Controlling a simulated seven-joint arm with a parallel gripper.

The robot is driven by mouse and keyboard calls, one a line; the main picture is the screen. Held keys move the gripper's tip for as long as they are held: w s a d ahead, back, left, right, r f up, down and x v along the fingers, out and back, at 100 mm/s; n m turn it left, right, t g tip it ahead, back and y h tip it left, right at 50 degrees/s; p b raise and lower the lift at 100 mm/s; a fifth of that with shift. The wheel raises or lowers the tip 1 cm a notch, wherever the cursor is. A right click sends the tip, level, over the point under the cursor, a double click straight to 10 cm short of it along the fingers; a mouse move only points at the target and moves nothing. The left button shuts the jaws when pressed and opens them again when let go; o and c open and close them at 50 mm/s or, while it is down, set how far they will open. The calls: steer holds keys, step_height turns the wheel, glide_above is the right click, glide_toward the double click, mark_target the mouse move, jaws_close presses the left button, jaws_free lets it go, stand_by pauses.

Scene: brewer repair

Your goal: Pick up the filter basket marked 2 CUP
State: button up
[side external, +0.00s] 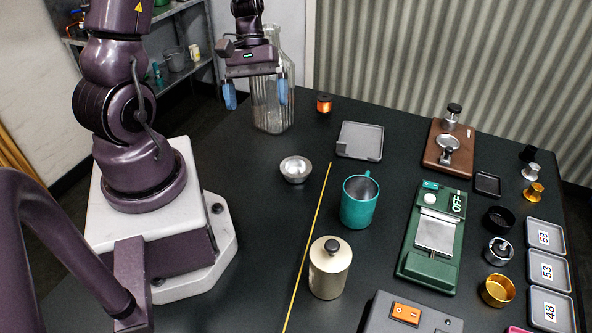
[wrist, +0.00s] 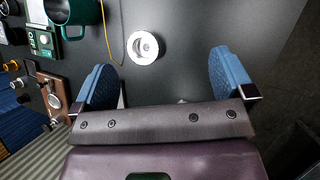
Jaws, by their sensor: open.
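A small silver metal cup with a rim, possibly a filter basket (side external: 296,169), stands alone on the dark table; no 2 CUP marking is readable on it. In the wrist view it is a pale ring (wrist: 142,47) above and between my fingertips. Dark, silver and gold round pieces (side external: 497,291) stand at the right, and their markings cannot be read either. My gripper (side external: 256,93) is open and empty, raised at the back left in front of a clear glass jar (side external: 272,115). Its blue fingers (wrist: 163,77) are wide apart, clear of the silver cup.
A teal mug (side external: 358,203) and a cream canister (side external: 329,270) stand right of a yellow line (side external: 308,245). The table around the silver cup is clear.

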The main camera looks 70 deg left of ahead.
mark_target(295, 167)
steer(key=a+f+n+t+h, duration=0.1)
steer(key=f+n, duration=0.2)
steer(key=f, duration=0.1)
steer(key=s+a+f+n+t+h, duration=0.1)
steer(key=a+f+n+t+h, duration=0.1)
steer(key=f+n, duration=0.1)
steer(key=a+f+n+t+h, duration=0.1)
steer(key=f+n+h, duration=0.1)
steer(key=f, duration=0.3)
steer(key=shift+s+a+n+t, duration=0.25)
steer(key=shift+s+n+t, duration=0.1)
steer(key=shift+n, duration=0.15)
steer(key=shift+w+a+f+n+t+h, duration=0.1)
steer(key=shift+w+a+n+t+h, duration=0.1)
steer(key=shift+w+a+n+t, duration=0.3)
steer(key=shift+w+a+n+t+h, duration=0.25)
steer(key=shift+w+t, duration=0.2)
steer(key=shift+w, duration=0.25)
steer(key=shift+w+r, duration=0.2)
steer(key=shift+w, duration=0.05)
steer(key=x, duration=0.7)
steer(key=shift+w+d+r, duration=0.1)
steer(key=shift+w+d, duration=0.05)
steer(key=shift+x, duration=2.8)
steer(key=c, duration=0.9)
